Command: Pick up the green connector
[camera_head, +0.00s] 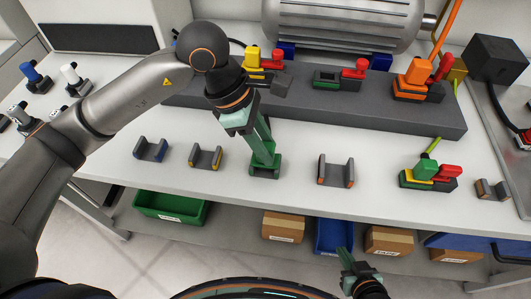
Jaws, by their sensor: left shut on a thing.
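My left gripper (262,146) reaches down from the left over the front of the table. It is shut on a small green piece, which I take as the green connector (263,158). This piece is at a dark U-shaped holder with green on it (265,172). Fingers and piece have similar green tones, so their borders are hard to tell, and I cannot tell whether the piece still touches the holder. Another green connector (426,168) stands at the right in a block with a red lever. My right gripper (347,262) is low in front of the table; its opening is unclear.
Blue-marked (150,150), yellow-marked (205,158) and orange-marked (336,172) holders stand in the front row. A raised grey platform (300,104) behind carries a dark green socket (327,78), a yellow connector (252,57) and an orange connector (412,80). Bins and boxes are on the lower shelf.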

